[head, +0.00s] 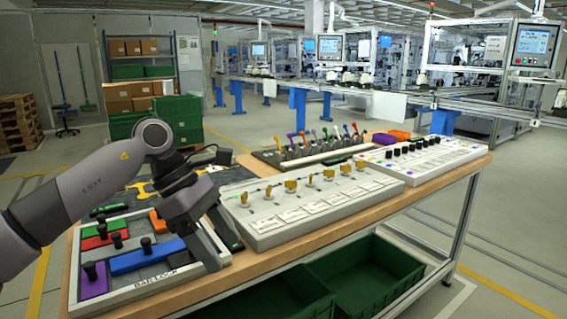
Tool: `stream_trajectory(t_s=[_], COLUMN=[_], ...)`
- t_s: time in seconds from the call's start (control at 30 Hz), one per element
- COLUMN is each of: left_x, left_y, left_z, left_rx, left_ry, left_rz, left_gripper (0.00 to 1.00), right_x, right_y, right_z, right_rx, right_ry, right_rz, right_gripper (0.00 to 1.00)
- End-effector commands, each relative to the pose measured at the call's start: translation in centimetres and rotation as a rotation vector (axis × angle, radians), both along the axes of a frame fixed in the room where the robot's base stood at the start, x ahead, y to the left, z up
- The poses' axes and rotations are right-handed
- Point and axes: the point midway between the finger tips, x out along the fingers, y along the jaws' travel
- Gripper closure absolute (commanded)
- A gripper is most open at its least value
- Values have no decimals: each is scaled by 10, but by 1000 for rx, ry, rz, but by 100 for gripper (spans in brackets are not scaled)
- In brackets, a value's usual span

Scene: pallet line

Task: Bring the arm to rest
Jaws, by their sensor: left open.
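My left arm comes in from the left, and its left gripper (226,252) hangs over the right end of the bar lock board (150,290). The jaws point down and are open, with nothing seen between them. The board carries coloured blocks with black knobs, among them a blue bar (147,257), a purple block (94,281) and a red block (104,238). The gripper covers part of the board's right side, so I cannot tell whether a fingertip touches it. My right gripper is not in view.
A white panel with yellow pieces (300,228) lies just right of the gripper on the wooden table (408,203). Behind it stand a rack of coloured levers (310,148) and a panel of black knobs (420,154). Green crates (365,277) sit below the table.

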Motion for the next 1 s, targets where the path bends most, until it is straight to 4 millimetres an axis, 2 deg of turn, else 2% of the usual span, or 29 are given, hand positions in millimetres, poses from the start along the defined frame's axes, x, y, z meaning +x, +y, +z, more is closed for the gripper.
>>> stream_trajectory(t_s=[0.1,0.3,0.4,0.5,0.63,0.77,0.87,1.0], left_x=[-15,-43,-55,-62,-64,-60,-54,-47], left_y=[-35,-91,-112,-124,-129,-121,-108,-81], left_z=[-16,-25,-22,-17,-11,-11,-18,-39], left_rx=[-164,-486,-653,-809,-998,-1168,-1285,-1430], left_ry=[96,322,468,626,847,1083,1269,1538], left_rz=[27,134,218,319,470,645,796,1023], left_gripper=[32,32,32,32,32,32,32,32], right_x=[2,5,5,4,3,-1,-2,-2], right_y=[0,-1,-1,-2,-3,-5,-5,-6], right_z=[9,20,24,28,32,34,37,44], right_rx=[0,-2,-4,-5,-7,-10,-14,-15], right_ry=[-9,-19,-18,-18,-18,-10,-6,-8], right_rz=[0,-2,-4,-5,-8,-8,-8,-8], right_gripper=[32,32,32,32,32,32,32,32])
